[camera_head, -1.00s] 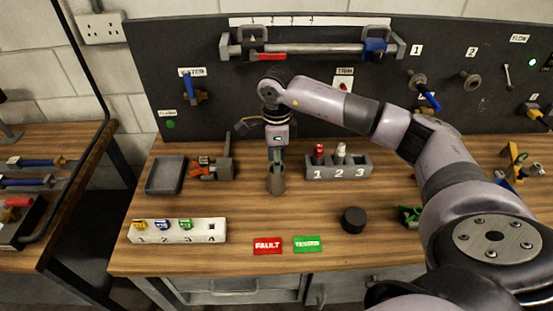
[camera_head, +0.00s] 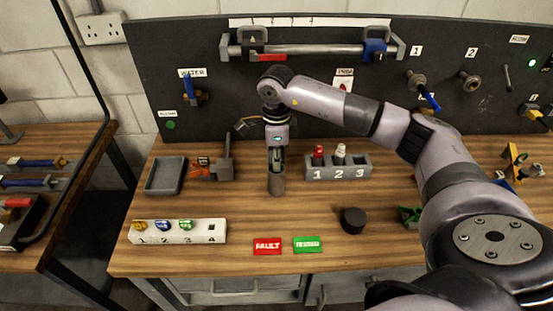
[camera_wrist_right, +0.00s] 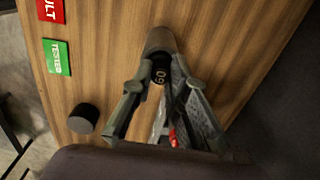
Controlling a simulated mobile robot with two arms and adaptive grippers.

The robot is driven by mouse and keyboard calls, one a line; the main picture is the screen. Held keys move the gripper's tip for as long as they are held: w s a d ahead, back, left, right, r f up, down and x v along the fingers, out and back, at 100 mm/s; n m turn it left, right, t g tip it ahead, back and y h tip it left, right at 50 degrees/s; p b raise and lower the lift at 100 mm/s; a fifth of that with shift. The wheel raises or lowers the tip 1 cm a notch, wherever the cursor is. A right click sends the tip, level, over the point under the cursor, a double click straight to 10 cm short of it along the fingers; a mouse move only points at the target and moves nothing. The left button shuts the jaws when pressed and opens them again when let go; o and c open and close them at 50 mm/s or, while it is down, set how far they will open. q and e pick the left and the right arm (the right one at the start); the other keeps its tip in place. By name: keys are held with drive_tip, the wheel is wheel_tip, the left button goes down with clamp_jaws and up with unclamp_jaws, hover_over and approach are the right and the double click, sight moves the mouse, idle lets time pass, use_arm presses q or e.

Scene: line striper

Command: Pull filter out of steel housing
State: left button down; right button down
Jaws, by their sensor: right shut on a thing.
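The steel housing (camera_head: 277,185) is an upright grey cylinder on the wooden bench, left of the numbered rack. It also shows in the right wrist view (camera_wrist_right: 159,40). The filter (camera_wrist_right: 160,72) is a dark cylinder marked with white digits, at the housing's mouth. How much of it is still inside the housing I cannot tell. My right gripper (camera_head: 277,160) points down just above the housing. In the right wrist view my right gripper (camera_wrist_right: 163,86) has its fingers on both sides of the filter, shut on it. My left gripper is not in view.
The rack (camera_head: 338,172) with red and white caps stands close on the right. A grey tray (camera_head: 165,175) and a clamp-like fixture (camera_head: 222,165) stand left. A white numbered block (camera_head: 177,232), a black puck (camera_head: 353,220) and red and green labels lie in front.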

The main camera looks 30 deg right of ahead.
drive_tip(key=shift+r, duration=0.55)
wheel_tip(320, 180, up, 11)
drive_tip(key=p, duration=0.6)
drive_tip(key=shift+f, duration=0.2)
idle(1.1)
